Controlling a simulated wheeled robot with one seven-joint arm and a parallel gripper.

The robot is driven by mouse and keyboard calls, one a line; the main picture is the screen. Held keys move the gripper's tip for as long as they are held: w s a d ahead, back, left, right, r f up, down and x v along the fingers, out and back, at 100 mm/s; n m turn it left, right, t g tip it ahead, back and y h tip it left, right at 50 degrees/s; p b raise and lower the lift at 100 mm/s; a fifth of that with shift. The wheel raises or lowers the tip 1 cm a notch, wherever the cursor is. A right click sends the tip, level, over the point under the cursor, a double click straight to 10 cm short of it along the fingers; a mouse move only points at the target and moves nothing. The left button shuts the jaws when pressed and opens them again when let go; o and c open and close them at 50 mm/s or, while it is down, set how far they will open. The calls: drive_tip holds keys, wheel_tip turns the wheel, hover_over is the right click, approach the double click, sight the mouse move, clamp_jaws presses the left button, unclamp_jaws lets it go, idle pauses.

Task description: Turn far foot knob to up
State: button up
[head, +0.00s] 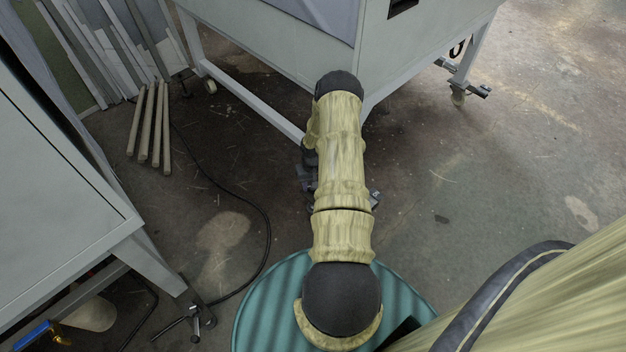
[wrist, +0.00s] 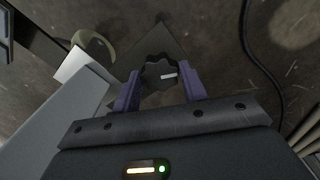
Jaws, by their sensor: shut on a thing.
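The far foot knob (wrist: 152,77) is a dark, scalloped knob in the upper middle of the wrist view. A short white mark on its face lies nearly level, toward the knob's right side. My gripper (wrist: 160,73) has its two purple fingers on opposite sides of the knob and is shut on it. In the head view my arm hides the knob and most of my gripper; only small dark parts show beside the arm.
A pale grey machine (head: 290,62) on wheeled legs stands at the back. A grey cabinet (head: 60,200) stands at the left. Several wooden poles (head: 156,125) lie on the floor, and a black cable (head: 266,225) curves across it. Open floor lies at the right.

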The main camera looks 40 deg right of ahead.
drive_tip(key=n+p, duration=0.2)
drive_tip(key=n, duration=0.3)
idle(0.4)
drive_tip(key=o, duration=1)
drive_tip(key=shift+c, duration=0.2)
drive_tip(key=shift+r, duration=0.15)
wheel_tip(320, 180, up, 17)
drive_tip(key=p, duration=0.6)
drive_tip(key=shift+p, duration=0.35)
drive_tip(key=shift+r, duration=0.1)
